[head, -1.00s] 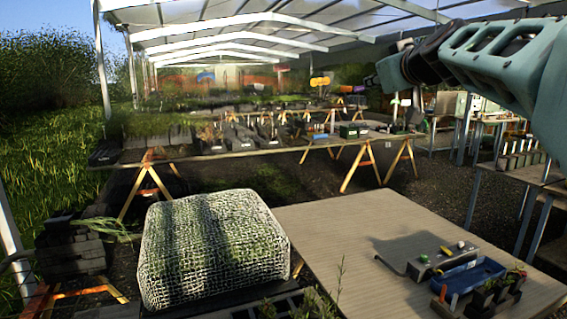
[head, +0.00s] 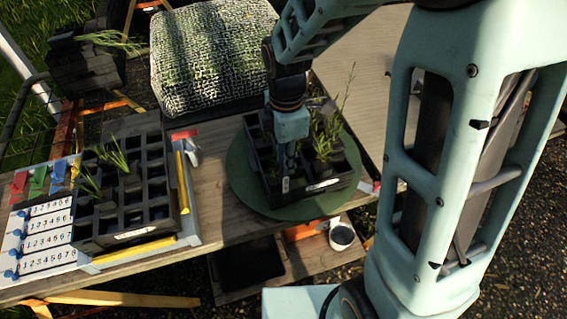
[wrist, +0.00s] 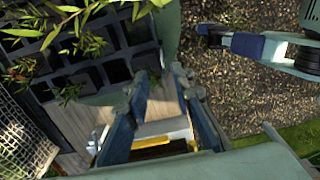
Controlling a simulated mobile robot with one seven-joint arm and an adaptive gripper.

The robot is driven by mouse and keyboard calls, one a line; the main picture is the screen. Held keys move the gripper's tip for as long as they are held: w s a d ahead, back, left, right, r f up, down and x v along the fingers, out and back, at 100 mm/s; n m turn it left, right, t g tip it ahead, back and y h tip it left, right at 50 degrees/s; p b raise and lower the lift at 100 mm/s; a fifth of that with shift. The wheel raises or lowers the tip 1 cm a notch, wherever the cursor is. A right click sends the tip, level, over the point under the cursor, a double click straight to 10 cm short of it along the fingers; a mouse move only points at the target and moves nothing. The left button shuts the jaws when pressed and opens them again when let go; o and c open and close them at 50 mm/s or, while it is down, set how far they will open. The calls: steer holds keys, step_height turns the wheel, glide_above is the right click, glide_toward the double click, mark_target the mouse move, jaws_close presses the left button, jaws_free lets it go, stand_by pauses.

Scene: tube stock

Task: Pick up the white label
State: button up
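My gripper (head: 286,160) points down over the left part of a black cell tray (head: 332,181) on a round green mat (head: 262,206). In the wrist view my gripper (wrist: 160,80) has its fingers apart, with wooden tabletop and no held thing showing between them. A small pale upright piece (head: 285,184) shows just below the fingertips in the head view; it may be a white label, but contact is unclear. A white label strip (head: 322,186) is on this tray's front side. Another white strip (head: 135,233) is on the left tray's front.
Leafy plants (head: 325,130) stand in the tray right of my gripper. A second cell tray (head: 95,236) sits at left by a numbered white board (head: 45,240) with coloured flags. A mesh-covered block (head: 210,60) stands behind. A white pot (head: 342,236) is below the table edge.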

mark_target(286, 178)
steer(key=f, duration=0.6)
steer(key=shift+s+f+p, duration=0.25)
steer(key=shift+f+p, duration=0.15)
steer(key=shift+f, duration=0.55)
steer(key=shift+c, duration=0.2)
jaws_close()
